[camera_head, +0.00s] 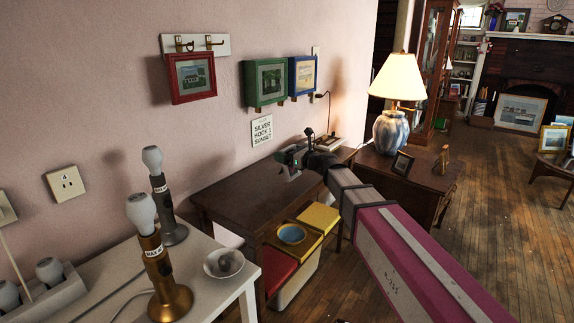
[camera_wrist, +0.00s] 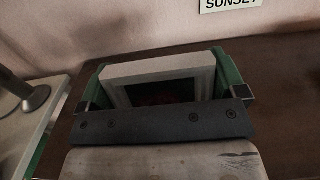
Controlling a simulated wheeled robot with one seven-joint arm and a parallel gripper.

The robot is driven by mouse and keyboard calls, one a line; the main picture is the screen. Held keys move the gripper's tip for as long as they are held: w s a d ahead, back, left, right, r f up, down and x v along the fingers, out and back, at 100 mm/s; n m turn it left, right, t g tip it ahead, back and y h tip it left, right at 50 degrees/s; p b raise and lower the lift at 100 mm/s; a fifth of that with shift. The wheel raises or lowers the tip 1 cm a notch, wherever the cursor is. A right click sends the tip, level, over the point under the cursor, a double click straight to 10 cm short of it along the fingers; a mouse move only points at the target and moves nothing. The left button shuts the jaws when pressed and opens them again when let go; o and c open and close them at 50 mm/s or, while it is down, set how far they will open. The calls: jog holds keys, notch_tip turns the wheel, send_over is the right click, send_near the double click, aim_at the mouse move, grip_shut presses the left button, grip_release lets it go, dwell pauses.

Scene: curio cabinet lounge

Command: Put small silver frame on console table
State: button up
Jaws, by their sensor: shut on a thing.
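My gripper (camera_head: 292,158) is over the dark brown console table (camera_head: 238,189) against the pink wall. In the wrist view, my gripper (camera_wrist: 160,76) has its green fingers shut on the sides of the small silver frame (camera_wrist: 150,71), a pale rectangular border around a dark picture. The frame's lower part is hidden by the gripper body. In the head view it is mostly hidden and tiny. The table top (camera_wrist: 284,85) lies behind and beside it. I cannot tell whether the frame touches the table.
A wall sign (camera_head: 262,130) reads "SILVER HOOK 1 SUNSET". A red frame (camera_head: 192,76) hangs from a hook rail; green (camera_head: 266,82) and blue (camera_head: 302,75) frames hang right of it. A white table (camera_head: 208,289) with lamps stands at left. The console's near-left top is clear.

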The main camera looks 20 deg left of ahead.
jog(key=shift+w+a+f, duration=0.2)
jog(key=shift+w+f, duration=0.2)
jog(key=shift+w, duration=0.15)
jog(key=shift+f, duration=1.95)
jog(key=shift+f, duration=0.1)
jog(key=o, duration=0.7)
jog(key=shift+s+d, duration=0.15)
jog(key=shift+d, duration=0.15)
jog(key=v, duration=1.1)
jog(key=shift+s+d, duration=0.1)
jog(key=shift+d, duration=0.1)
